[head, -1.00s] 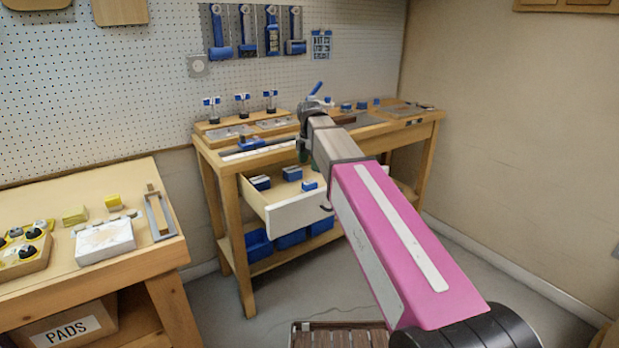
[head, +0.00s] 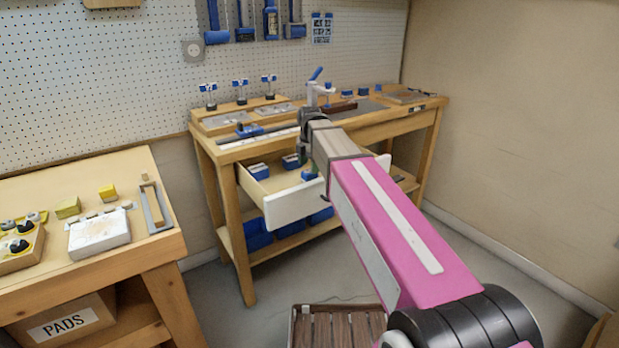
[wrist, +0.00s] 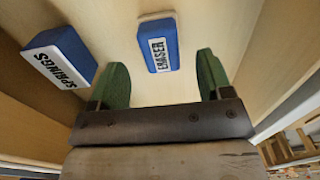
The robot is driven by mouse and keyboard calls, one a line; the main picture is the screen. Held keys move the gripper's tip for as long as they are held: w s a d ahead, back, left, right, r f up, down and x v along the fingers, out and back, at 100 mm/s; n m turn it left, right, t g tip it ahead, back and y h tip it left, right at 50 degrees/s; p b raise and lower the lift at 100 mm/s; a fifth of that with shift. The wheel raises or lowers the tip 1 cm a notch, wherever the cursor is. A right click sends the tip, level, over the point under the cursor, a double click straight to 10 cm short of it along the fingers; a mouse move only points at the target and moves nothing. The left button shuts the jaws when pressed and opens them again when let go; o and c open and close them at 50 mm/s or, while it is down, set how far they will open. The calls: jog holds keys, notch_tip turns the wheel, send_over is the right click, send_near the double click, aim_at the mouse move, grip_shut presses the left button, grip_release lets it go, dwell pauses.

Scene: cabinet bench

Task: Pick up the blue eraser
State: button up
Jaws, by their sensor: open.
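The blue eraser (wrist: 158,43) has a white label reading "ERASER" and lies on the pale wooden floor of the open drawer (head: 292,204). In the wrist view it is beyond my open green fingers, roughly in line with the gap between them. My gripper (wrist: 163,76) is empty, and the eraser is apart from both fingers. In the head view my arm reaches over the drawer and mostly hides the gripper. Several blue items show in the drawer there, with labels too small to read, so I cannot tell which is the eraser.
A blue box labelled "SPRINGS" (wrist: 60,57) lies left of the eraser, near my left finger. The drawer's walls are close on both sides. The workbench top (head: 225,151) above holds tools and blue-topped items. A second bench (head: 110,170) stands at left.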

jog(key=shift+f, duration=1.95)
jog(key=c, duration=1)
jog(key=shift+r, duration=0.15)
jog(key=shift+r, duration=0.5)
jog(key=r, duration=0.3)
jog(key=shift+s+a+r, duration=0.25)
jog(key=shift+s+a, duration=0.15)
jog(key=s+a+r, duration=0.4)
jog(key=a, duration=0.1)
jog(key=s+a+r, duration=0.2)
jog(key=a, duration=0.1)
jog(key=shift+s+a+r, duration=0.15)
jog(key=shift+s+a, duration=0.05)
jog(key=shift+s, duration=0.1)
jog(key=shift+o, duration=0.4)
